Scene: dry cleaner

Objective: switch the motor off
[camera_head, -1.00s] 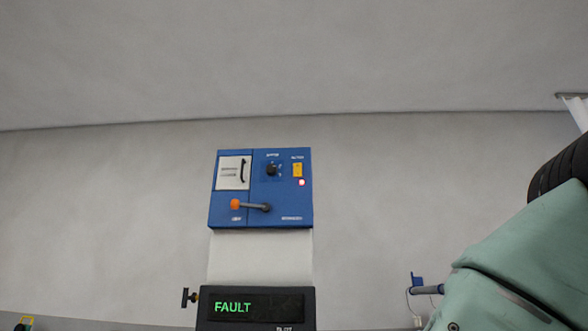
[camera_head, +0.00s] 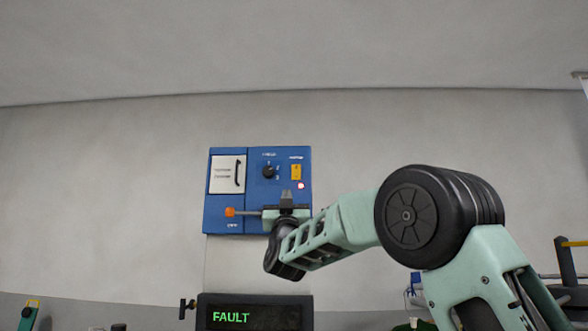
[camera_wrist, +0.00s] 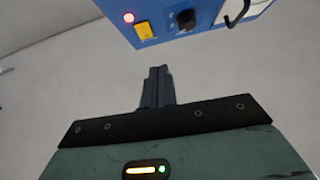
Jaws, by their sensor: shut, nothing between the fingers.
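The blue control panel (camera_head: 226,213) hangs on the wall. Its lever has an orange end (camera_head: 230,212) pointing left, just above a small label reading OFF. The lever's right end is hidden behind my arm. A black rotary knob (camera_head: 268,172), a yellow rectangular part (camera_head: 296,171) and a small red light (camera_head: 301,186) are higher up. My gripper (camera_head: 287,195) is shut and empty in front of the panel's lower right. In the wrist view the shut fingers (camera_wrist: 158,85) appear below the knob (camera_wrist: 187,20), yellow part (camera_wrist: 144,30) and lit red light (camera_wrist: 128,18). Contact is not visible.
A white-fronted door with a dark handle (camera_head: 227,174) is on the panel's left. A black display (camera_head: 255,313) reading FAULT in green stands below, with a small black knob (camera_head: 187,308) beside it. The wall to the left is clear.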

